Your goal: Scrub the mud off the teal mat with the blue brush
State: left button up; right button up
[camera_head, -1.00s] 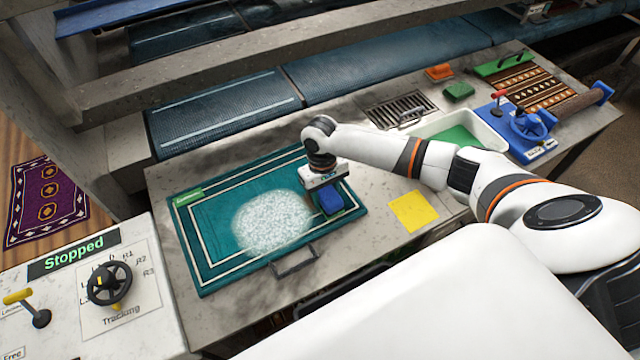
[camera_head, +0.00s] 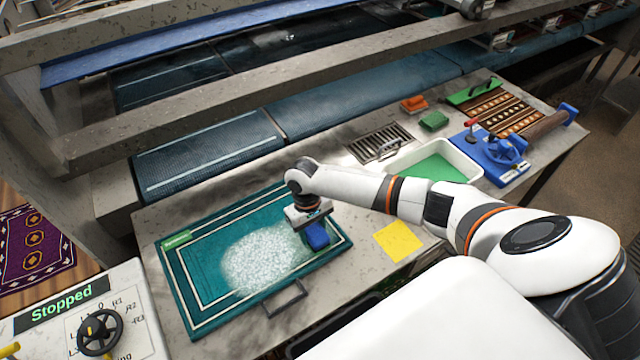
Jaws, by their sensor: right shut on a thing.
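The teal mat (camera_head: 203,289) lies flat on the grey bench, with white border lines and a green label at its upper left corner. A large patch of white foam (camera_head: 262,258) covers its middle. My right gripper (camera_head: 312,226) points down over the right part of the mat, shut on the blue brush (camera_head: 317,237). The brush is at the right edge of the foam. The gripper and arm hide part of it, and I cannot tell whether its bristles touch the mat. A little brown mud seems to show beside the brush. My left gripper is not in view.
A yellow cloth (camera_head: 398,241) lies right of the mat. Behind it are a white tray (camera_head: 478,160) with green inside, a drain grate (camera_head: 380,142), orange (camera_head: 413,104) and green (camera_head: 434,120) blocks, and a blue clamp (camera_head: 490,150). A "Stopped" panel (camera_head: 62,302) stands front left.

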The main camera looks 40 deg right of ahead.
aim_at(299, 248)
jog(key=shift+s+a+f+p, duration=0.1)
jog(key=shift+a+p, duration=0.4)
jog(key=shift+a, duration=1.2)
jog(key=shift+a+f, duration=0.15)
jog(key=shift+a, duration=0.45)
jog(key=shift+d+p, duration=0.7)
jog(key=shift+d, duration=1.65)
jog(key=shift+d+r+p, duration=0.2)
jog(key=shift+d+p, duration=0.2)
jog(key=shift+d, duration=1.6)
jog(key=shift+a, duration=4.35)
jog(key=shift+d+f, duration=0.1)
jog(key=shift+d, duration=4.25)
jog(key=shift+a, duration=4.35)
jog(key=shift+d, duration=4.25)
